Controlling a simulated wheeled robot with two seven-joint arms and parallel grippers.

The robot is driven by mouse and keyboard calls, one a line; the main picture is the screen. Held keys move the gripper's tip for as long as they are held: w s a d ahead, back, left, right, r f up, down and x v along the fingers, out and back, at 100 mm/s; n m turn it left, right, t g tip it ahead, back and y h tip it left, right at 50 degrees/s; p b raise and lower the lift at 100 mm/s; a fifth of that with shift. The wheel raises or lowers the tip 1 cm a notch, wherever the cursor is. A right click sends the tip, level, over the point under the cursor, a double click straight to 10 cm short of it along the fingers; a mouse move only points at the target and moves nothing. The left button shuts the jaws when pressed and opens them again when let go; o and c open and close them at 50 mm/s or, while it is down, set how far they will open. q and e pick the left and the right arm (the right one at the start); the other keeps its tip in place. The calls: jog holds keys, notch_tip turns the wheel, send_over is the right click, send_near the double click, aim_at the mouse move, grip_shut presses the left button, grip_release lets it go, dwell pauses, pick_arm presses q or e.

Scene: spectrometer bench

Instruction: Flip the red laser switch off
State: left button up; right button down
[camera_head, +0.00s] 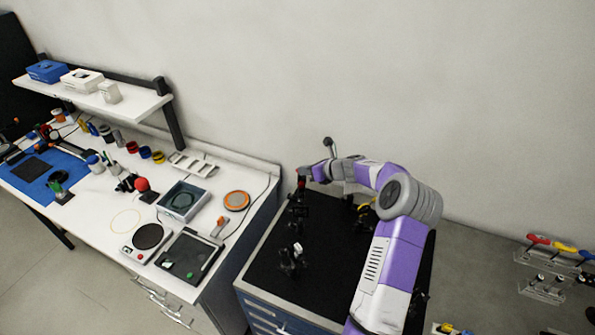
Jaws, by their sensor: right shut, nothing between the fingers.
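My right arm comes in from the lower right and reaches across the back of a black optical board (265,272). My right gripper (304,178) is at the board's back left corner, small in this view. It is shut with nothing in it. A small red part (301,184) shows right at the fingertips. It may be the red laser switch, but it is too small to be sure, and I cannot tell whether the fingers touch it or how it is set. My left gripper is not in view.
Dark optical mounts (292,259) stand on the board, with more (298,213) near the gripper. The board tops a blue drawer cabinet (262,312). A white bench (105,215) with several instruments lies to the left. A rack of coloured-handled tools (552,246) is at the right.

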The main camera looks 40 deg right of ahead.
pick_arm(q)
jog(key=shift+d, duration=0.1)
pick_arm(e)
jog(key=shift+s+d, duration=0.1)
jog(key=shift+d, duration=0.1)
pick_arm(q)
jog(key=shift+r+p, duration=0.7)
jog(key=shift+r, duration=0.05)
pick_arm(e)
jog(key=shift+r, duration=0.75)
jog(key=shift+a, duration=0.1)
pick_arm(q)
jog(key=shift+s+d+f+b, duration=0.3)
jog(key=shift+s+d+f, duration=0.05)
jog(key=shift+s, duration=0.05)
pick_arm(e)
jog(key=s+a+r, duration=0.2)
jog(key=s+r, duration=0.6)
jog(key=r, duration=0.1)
jog(key=shift+s+a+r, duration=0.15)
jog(key=shift+a+r, duration=0.05)
jog(key=shift+r, duration=0.15)
